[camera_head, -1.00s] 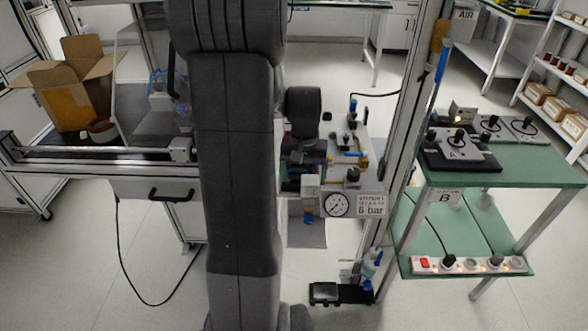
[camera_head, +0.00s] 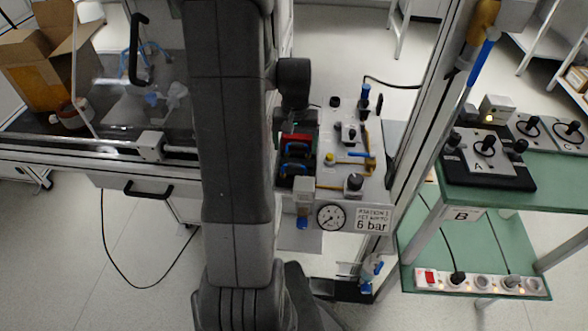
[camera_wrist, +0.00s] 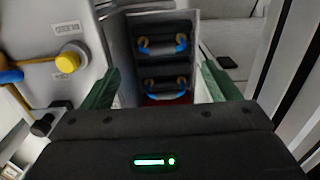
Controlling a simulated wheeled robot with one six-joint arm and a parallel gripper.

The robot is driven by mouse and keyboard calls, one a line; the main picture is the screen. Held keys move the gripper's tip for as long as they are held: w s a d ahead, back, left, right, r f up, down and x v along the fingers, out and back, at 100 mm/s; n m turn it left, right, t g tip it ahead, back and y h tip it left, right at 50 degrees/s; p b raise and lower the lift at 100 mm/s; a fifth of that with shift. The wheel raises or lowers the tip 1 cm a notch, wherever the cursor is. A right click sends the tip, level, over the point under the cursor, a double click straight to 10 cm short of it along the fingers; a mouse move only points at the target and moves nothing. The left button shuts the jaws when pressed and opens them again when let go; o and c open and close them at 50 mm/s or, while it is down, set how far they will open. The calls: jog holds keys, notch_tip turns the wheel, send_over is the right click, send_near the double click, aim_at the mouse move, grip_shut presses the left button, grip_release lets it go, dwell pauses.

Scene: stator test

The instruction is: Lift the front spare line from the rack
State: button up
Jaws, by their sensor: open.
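Two spare lines, blue loops with yellow-brown ends, lie one beyond the other in a dark rack (camera_wrist: 142,22) with a red floor. In the wrist view one line (camera_wrist: 162,46) is higher in the picture and the other (camera_wrist: 165,86) lower, nearer my gripper. The head view also shows blue loops (camera_head: 296,150) in the rack, left of the pressure panel. I cannot tell for sure which line is the front one. My gripper (camera_wrist: 160,70) is open, its green fingers on either side of the rack area, with nothing between them held. My arm hides part of the rack in the head view.
A panel (camera_head: 345,135) with a yellow knob (camera_wrist: 72,56), valves and a gauge (camera_head: 331,217) stands close beside the rack. A metal upright (camera_head: 432,110) rises to the right. A green bench (camera_head: 560,175) with control boxes stands further right.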

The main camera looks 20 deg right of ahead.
aim_at(294, 164)
jog(key=f, duration=0.6)
jog(key=f+b, duration=0.1)
jog(key=f, duration=0.2)
jog(key=shift+w+f, duration=0.25)
jog(key=shift+f, duration=0.1)
jog(key=shift+a, duration=0.1)
